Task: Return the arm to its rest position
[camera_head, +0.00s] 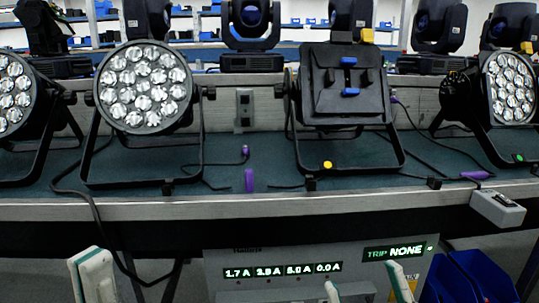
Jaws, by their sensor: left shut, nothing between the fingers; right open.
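My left gripper (92,275) is at the bottom left of the head view, in front of and below the bench edge. Its pale fingers are shut with nothing between them. My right gripper (366,289) is at the bottom, right of centre, in front of the display panel. Its two fingertips stand apart with nothing between them. Only the ends of both grippers show. The arms behind them are out of frame. Neither gripper appears to touch anything.
Several par cans, such as the lit-face one (144,87) and the back-facing one (343,84), stand on the bench (225,207). Cables lie between them; one hangs over the front edge. A grey box (497,209) sits at the right edge. A display panel (310,282) and blue bins (478,277) are below.

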